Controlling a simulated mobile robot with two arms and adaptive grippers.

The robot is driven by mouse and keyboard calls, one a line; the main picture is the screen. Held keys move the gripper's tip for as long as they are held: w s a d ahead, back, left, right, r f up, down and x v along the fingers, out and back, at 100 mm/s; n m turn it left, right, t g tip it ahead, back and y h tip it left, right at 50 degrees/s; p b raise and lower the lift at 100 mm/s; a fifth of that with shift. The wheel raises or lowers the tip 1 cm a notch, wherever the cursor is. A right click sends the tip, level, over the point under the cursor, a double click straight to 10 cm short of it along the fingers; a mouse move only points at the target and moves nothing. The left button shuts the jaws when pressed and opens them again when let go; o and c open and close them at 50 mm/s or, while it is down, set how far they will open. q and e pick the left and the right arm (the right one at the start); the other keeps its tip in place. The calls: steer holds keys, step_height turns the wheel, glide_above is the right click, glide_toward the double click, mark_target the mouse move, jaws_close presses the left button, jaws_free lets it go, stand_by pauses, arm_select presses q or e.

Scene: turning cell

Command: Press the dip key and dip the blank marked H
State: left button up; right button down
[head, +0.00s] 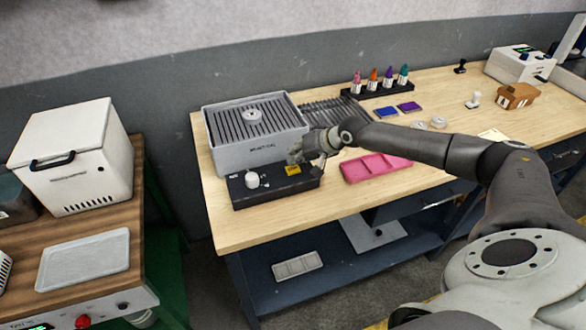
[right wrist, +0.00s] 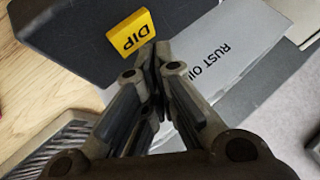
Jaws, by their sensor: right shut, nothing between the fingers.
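The dip key is a yellow block lettered DIP (right wrist: 130,35) on the black box (head: 275,194) in front of the grey tank; it also shows in the head view (head: 293,170). My right gripper (head: 300,158) is shut and empty, its tips just beside the key. In the right wrist view its fingertips (right wrist: 158,50) overlap the key's edge; I cannot tell if they touch it. The grey tank (head: 262,152) has a slotted top with a small round pale piece (head: 252,113) on it. No mark H is readable. My left gripper is not in view.
A white round knob (head: 252,180) stands on the black box's left. A white cabinet (head: 72,160) stands on the left table.

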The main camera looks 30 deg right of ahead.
mark_target(295, 167)
steer(key=shift+f, duration=0.2)
steer(key=shift+f, duration=0.2)
steer(key=shift+f, duration=0.45)
stand_by(0.7)
steer(key=shift+r, duration=0.1)
steer(key=shift+r+p, duration=0.7)
steer(key=shift+r, duration=0.05)
step_height(295, 167, up, 5)
steer(key=p, duration=0.4)
steer(key=shift+p, duration=0.4)
